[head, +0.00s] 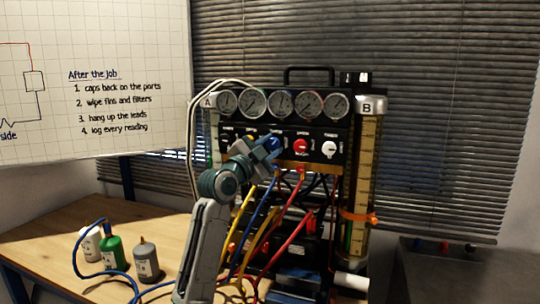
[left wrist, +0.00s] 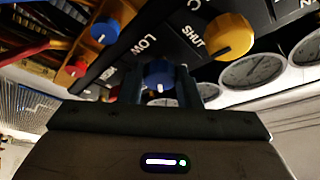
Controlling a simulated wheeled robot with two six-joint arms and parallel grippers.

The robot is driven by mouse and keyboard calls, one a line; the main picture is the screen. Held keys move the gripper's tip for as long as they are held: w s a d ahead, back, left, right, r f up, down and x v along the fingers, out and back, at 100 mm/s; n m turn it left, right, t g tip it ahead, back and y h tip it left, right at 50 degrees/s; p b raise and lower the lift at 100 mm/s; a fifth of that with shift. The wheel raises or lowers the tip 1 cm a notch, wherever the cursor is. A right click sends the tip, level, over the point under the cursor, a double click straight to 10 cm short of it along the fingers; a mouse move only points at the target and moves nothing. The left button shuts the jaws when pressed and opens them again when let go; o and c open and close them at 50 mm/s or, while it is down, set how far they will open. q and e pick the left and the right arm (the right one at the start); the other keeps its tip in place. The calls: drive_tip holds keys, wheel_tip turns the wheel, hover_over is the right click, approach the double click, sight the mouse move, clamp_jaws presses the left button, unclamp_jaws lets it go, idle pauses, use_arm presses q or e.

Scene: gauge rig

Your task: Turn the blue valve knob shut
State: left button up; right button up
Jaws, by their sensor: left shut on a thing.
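The blue valve knob (head: 274,143) is on the front panel of the gauge rig (head: 315,133), below the row of gauges. In the left wrist view the blue knob (left wrist: 158,74) sits between my two fingers, with a white mark on its face. My left gripper (head: 268,147) reaches up to the panel from the front and is shut on the knob. Its fingers (left wrist: 158,86) also show in the left wrist view, one on each side of the knob. The gripper hides part of the knob and its label in the head view. My right gripper is not in view.
A red knob (head: 300,147) and a white knob (head: 329,149) are right of the blue one. A yellow knob (left wrist: 232,36) is close to my fingers. Coloured hoses (head: 291,240) hang below the panel. Small bottles (head: 110,252) stand on the table (head: 50,225) at left.

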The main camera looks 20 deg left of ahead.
use_arm(q)
drive_tip(key=shift+m+g+h+b, duration=0.3)
drive_tip(key=shift+m+g, duration=0.1)
drive_tip(key=shift+m, duration=0.8)
drive_tip(key=shift+a+m, duration=0.1)
drive_tip(key=shift+m, duration=0.4)
drive_tip(key=shift+r+m+g, duration=0.15)
drive_tip(key=shift+m+g, duration=0.45)
drive_tip(key=shift+m, duration=0.9)
drive_tip(key=shift+r+m+g+p, duration=0.1)
drive_tip(key=shift+m+g+p, duration=0.2)
drive_tip(key=shift+m+g, duration=0.3)
drive_tip(key=shift+m+g+p, duration=0.4)
drive_tip(key=shift+m+p, duration=0.05)
drive_tip(key=shift+m, duration=1.05)
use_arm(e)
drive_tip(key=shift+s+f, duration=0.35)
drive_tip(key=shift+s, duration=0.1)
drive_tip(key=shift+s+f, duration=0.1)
